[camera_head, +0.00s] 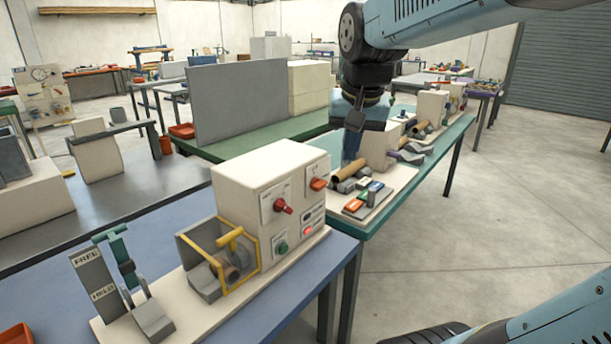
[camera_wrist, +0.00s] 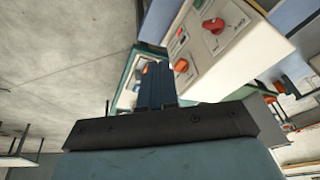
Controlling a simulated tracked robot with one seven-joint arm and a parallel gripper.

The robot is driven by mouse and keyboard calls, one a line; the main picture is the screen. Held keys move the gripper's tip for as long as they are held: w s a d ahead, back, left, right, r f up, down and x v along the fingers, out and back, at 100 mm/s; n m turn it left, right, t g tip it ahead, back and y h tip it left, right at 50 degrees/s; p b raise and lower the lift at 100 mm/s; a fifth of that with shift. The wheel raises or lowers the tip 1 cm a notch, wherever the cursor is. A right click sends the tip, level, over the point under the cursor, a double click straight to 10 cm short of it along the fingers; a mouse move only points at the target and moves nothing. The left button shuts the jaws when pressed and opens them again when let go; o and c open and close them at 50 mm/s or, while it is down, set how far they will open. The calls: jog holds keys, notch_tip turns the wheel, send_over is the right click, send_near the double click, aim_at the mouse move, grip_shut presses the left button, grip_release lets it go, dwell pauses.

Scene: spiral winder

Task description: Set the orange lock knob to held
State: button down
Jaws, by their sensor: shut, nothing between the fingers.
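The orange lock knob (camera_head: 318,184) sits on a pale plate at the upper right of the cream machine box's (camera_head: 258,183) front panel. It also shows in the wrist view (camera_wrist: 181,65), just right of my fingers. Its setting marks are too small to read. A red knob (camera_head: 283,206) is on the plate to its left, and also shows in the wrist view (camera_wrist: 214,26). My gripper (camera_head: 351,158) is shut and empty. In the head view it appears up and right of the orange knob, apart from it.
A green button (camera_head: 281,248) and a lit red indicator (camera_head: 308,230) are lower on the panel. A yellow-framed guard (camera_head: 238,262) and a lever plate marked FREE and HELD (camera_head: 94,278) stand to the left. A green-topped table (camera_head: 425,181) holds another machine. Floor on the right is clear.

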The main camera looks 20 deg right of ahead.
jog(key=w+m+g, duration=0.2)
jog(key=w+m, duration=0.2)
jog(key=w, duration=0.6)
jog(key=m+g, duration=0.2)
jog(key=m, duration=0.1)
send_over(320, 185)
jog(key=shift+a+f, duration=0.1)
jog(key=shift+f, duration=0.85)
notch_tip(320, 185, down, 14)
